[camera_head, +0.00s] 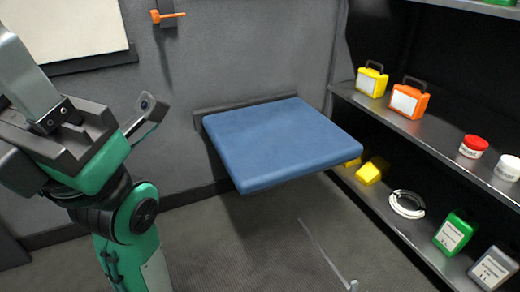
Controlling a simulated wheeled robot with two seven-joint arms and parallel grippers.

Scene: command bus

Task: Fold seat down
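The blue padded seat (280,140) is attached to the grey wall by a dark bracket (245,107) along its back edge. It lies flat, sticking out from the wall over the floor, folded down. My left gripper (88,85) is at the left, well apart from the seat and touching nothing. Its two fingers are spread wide and nothing is between them; the tip of the nearer finger is hard to make out. My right gripper is not in view.
Dark shelves (425,138) at the right hold yellow and orange cases, jars, bottles and a white ring. An orange-handled lever (168,16) is on the wall above. A thin pale rod (325,255) shows in front of the seat. Floor below the seat looks clear.

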